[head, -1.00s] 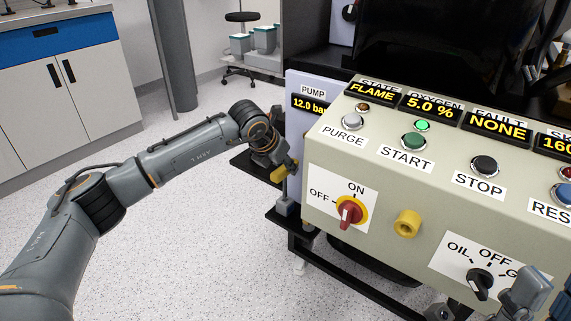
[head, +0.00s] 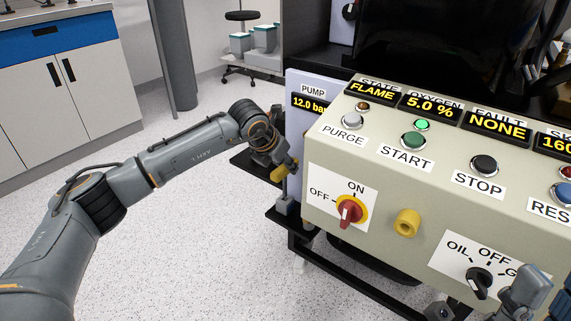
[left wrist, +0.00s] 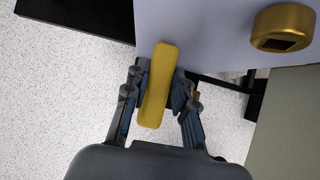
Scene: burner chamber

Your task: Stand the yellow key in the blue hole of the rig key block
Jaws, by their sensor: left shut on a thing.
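My left gripper (head: 277,160) is shut on the yellow key (left wrist: 156,85), whose bar lies between the fingers (left wrist: 158,105) in the left wrist view. In the head view the key (head: 284,172) shows at the left end of the console, in front of the pump panel. A small grey block (head: 287,204) stands on a black ledge just below the key; it may be the rig key block. I see no blue hole in either view. Grey parts at the bottom right, probably my right gripper (head: 525,294), are cut off by the frame.
The console (head: 390,190) with buttons, a red switch (head: 349,211) and a yellow round socket (head: 407,223) fills the right. The pump panel (head: 299,133) stands behind the left gripper. A brass ring with a square hole (left wrist: 282,28) shows in the left wrist view. Open floor lies left.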

